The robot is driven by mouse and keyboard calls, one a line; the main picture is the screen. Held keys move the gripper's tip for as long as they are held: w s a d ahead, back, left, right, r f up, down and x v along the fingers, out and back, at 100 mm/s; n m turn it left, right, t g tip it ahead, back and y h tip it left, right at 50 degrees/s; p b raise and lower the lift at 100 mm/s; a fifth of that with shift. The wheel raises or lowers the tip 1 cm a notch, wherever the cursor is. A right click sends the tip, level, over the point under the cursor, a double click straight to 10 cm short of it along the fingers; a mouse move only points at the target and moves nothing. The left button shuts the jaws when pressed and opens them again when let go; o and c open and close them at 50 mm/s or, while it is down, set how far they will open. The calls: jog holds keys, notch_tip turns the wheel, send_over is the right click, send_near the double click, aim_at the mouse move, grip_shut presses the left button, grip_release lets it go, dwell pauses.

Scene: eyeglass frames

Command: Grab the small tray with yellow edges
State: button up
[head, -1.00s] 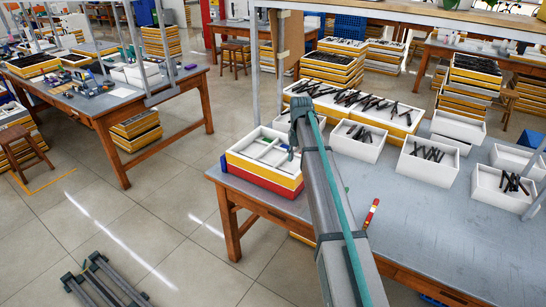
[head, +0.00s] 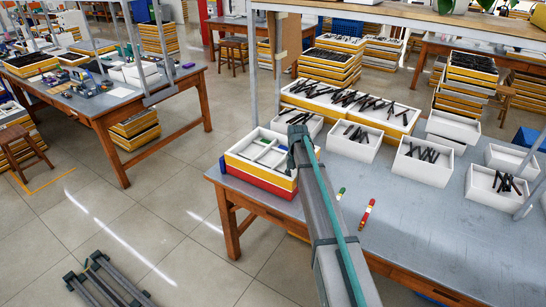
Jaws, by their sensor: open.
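The small tray with yellow edges (head: 262,176) is white inside, with dividers making several compartments. It lies on a red layer (head: 262,190) at the left corner of the grey table. Small green and blue items show in it. My gripper (head: 291,168) is a small dark shape under the end of my arm, at the tray's right side. It is open, and nothing shows between its jaws. My arm hides part of it and the tray's right edge. I cannot tell if the gripper touches the tray.
White bins of dark eyeglass parts (head: 355,141) and larger yellow-edged trays (head: 397,127) stand behind and to the right. A grey upright (head: 254,80) stands behind the tray. The table's right front is clear.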

grip_shut()
jog(key=shift+r, duration=0.1)
dwell(0.6)
jog(key=shift+r+b, duration=0.8)
jog(key=shift+b, duration=0.05)
jog(key=s+d+r+b, duration=0.5)
jog(key=s+r, duration=0.6)
jog(key=s, duration=0.2)
jog(key=shift+d, duration=0.2)
